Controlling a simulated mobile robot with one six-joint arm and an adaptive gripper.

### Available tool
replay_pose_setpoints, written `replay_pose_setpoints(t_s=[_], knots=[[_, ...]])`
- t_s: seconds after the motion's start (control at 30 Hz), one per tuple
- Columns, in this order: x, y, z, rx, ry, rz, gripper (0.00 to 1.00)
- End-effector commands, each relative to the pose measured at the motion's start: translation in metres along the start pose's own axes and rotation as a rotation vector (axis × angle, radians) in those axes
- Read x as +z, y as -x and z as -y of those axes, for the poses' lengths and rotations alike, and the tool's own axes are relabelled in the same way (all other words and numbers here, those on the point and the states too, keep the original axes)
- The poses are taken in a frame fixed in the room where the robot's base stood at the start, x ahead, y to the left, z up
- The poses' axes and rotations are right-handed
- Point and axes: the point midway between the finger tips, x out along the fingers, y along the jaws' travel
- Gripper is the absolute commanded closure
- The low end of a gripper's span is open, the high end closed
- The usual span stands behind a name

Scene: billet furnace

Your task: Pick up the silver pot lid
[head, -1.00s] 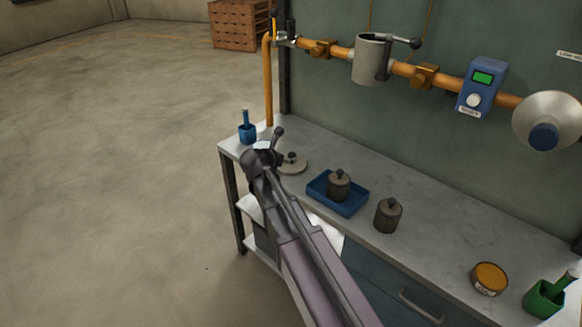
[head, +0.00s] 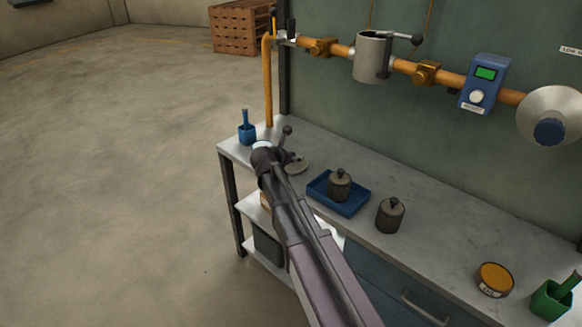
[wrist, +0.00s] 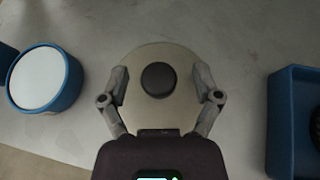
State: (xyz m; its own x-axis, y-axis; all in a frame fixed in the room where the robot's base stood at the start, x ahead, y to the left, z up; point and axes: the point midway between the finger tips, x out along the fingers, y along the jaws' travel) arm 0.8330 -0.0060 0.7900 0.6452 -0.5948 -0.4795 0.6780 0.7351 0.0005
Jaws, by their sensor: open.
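The silver pot lid (wrist: 145,112) is a round, dull grey-beige disc with a dark knob (wrist: 158,79) at its middle. It lies flat on the grey bench top. In the head view the lid (head: 299,166) shows only in part, as my arm covers its left side. My gripper (wrist: 161,76) is open and empty above the lid, one finger on each side of the knob. The fingers overlap the lid's left and right edges in the wrist view. I cannot tell how high they are above it.
A white-topped blue round container (wrist: 38,78) is left of the lid. A blue holder (head: 247,134) stands at the bench corner. Pipework runs above.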

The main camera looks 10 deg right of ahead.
Motion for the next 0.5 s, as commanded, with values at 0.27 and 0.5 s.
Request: replay_pose_setpoints(t_s=[0.27, 0.5], knots=[[0.0003, 0.0003, 0.0002, 0.000, 0.000, 0.000, 0.18], [0.0003, 0.0003, 0.0003, 0.000, 0.000, 0.000, 0.18]])
